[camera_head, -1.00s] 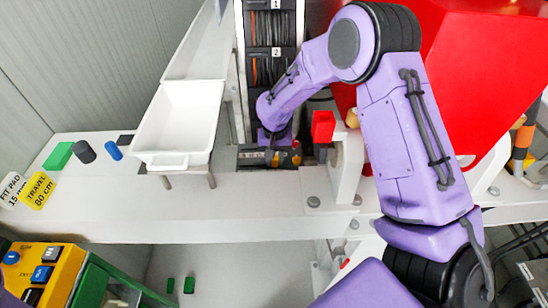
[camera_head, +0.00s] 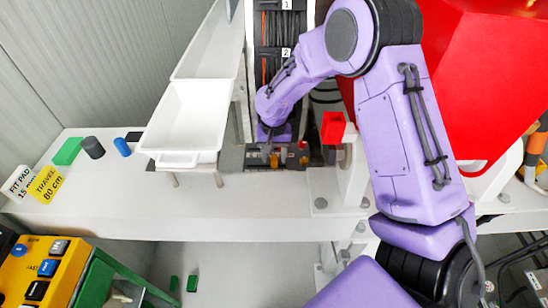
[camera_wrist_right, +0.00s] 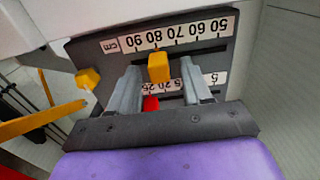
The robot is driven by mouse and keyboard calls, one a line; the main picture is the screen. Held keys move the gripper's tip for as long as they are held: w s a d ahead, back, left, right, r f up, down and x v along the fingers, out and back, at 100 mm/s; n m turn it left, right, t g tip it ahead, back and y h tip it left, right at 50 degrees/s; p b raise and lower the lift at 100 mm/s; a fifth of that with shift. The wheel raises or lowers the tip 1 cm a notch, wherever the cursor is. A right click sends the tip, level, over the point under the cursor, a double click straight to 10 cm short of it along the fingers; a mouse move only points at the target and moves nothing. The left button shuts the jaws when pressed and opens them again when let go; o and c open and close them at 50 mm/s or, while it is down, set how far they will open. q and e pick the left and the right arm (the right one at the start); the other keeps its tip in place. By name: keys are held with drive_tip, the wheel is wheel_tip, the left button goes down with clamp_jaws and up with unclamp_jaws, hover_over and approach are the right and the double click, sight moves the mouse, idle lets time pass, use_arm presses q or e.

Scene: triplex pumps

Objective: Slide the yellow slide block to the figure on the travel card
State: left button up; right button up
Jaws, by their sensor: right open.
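The yellow slide block (camera_wrist_right: 158,66) stands out from a dark panel below a white centimetre scale (camera_wrist_right: 178,33) marked 50 to 90, close to the 80 figure. The exact reading is unclear. My right gripper (camera_wrist_right: 160,86) is open, with one finger either side of the block and visible gaps. In the head view, my right gripper (camera_head: 274,150) is at the panel and partly covers it. The yellow travel card (camera_head: 46,185) at the left reads 80 cm. My left gripper is not in view.
A red knob (camera_wrist_right: 151,103) sits by a second scale below the block. Another yellow knob (camera_wrist_right: 88,78) stands at the left of the panel. A white tray (camera_head: 180,156) and a large red housing (camera_head: 485,80) flank the right arm.

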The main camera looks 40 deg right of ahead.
sight(275, 157)
drive_tip(key=r, duration=0.4)
drive_tip(key=r+b, duration=0.1)
drive_tip(key=r, duration=0.3)
drive_tip(key=shift+s+d+r+b, duration=0.1)
drive_tip(key=shift+s+r+b, duration=0.1)
drive_tip(key=shift+r+b, duration=0.1)
drive_tip(key=shift+r, duration=0.2)
